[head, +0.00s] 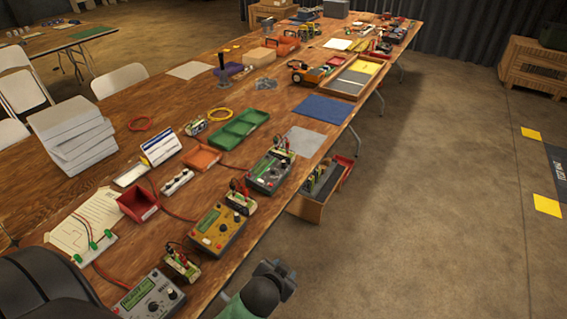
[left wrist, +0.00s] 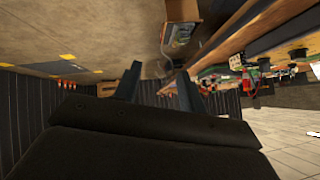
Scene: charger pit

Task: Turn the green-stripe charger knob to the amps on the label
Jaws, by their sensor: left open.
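Three chargers stand along the table's near right side: a grey one (head: 150,295) at the bottom, a yellow one (head: 218,230), and a dark grey one (head: 269,172) farther back. Each has a greenish screen and dark knobs. Stripe colours, knob settings and label text are too small to read. A battery pack with wires sits beside each, such as the one (head: 182,265) by the nearest charger. My left gripper (head: 279,275) is off the table's right edge, apart from the chargers. In the left wrist view its fingers (left wrist: 160,88) are spread and empty. My right gripper is not seen.
A red bin (head: 138,204), a white power strip (head: 177,181) and a white-blue stand (head: 160,147) lie left of the chargers. A wooden box (head: 306,208) stands below the table's right edge. Floor right of the table (head: 430,220) is clear.

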